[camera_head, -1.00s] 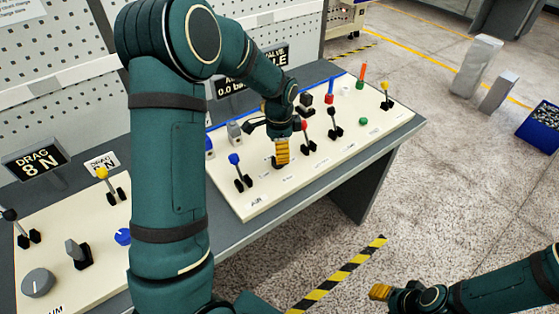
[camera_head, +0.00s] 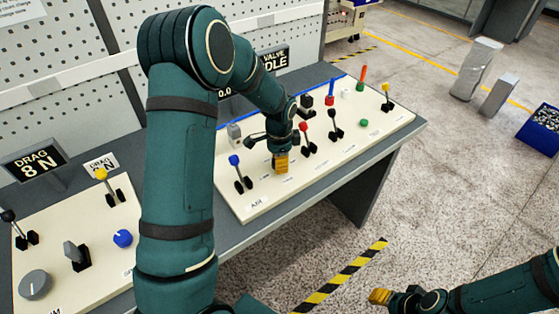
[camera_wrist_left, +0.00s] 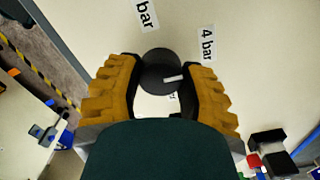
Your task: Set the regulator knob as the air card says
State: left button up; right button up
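The regulator knob (camera_wrist_left: 158,72) is dark and round, with a white pointer line aimed right in the left wrist view. It lies between the orange fingertips of my left gripper (camera_wrist_left: 160,76). The fingers look open around it with very little gap; whether they touch it is unclear. In the head view my left gripper (camera_head: 281,162) is low over the AIR panel (camera_head: 300,188) and hides the knob. Labels "4 bar" (camera_wrist_left: 208,45) and another "bar" (camera_wrist_left: 147,14) sit by the knob. The air card is not readable. My right gripper (camera_head: 380,296) hangs away from the panel, its opening unclear.
A blue-topped lever (camera_head: 236,165) stands left of my left gripper and a red-topped lever (camera_head: 305,132) right of it. More levers and a green button (camera_head: 364,122) lie farther right. A partly hidden display (camera_head: 225,93) reads "0.0".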

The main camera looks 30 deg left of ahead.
pick_arm(q)
jog(key=shift+n, duration=0.4)
jog(key=n, duration=0.3)
jog(key=shift+w+n, duration=0.1)
jog(key=shift+n, duration=0.3)
jog(key=n, duration=0.4)
jog(key=shift+p, duration=0.4)
jog(key=n+p, duration=0.1)
jog(key=n, duration=0.4)
jog(key=shift+a+r, duration=0.1)
jog(key=shift+a, duration=0.05)
jog(key=shift+a+n+p, duration=0.1)
jog(key=shift+n+p, duration=0.45)
jog(key=shift+n, duration=1.45)
jog(key=o, duration=1.2)
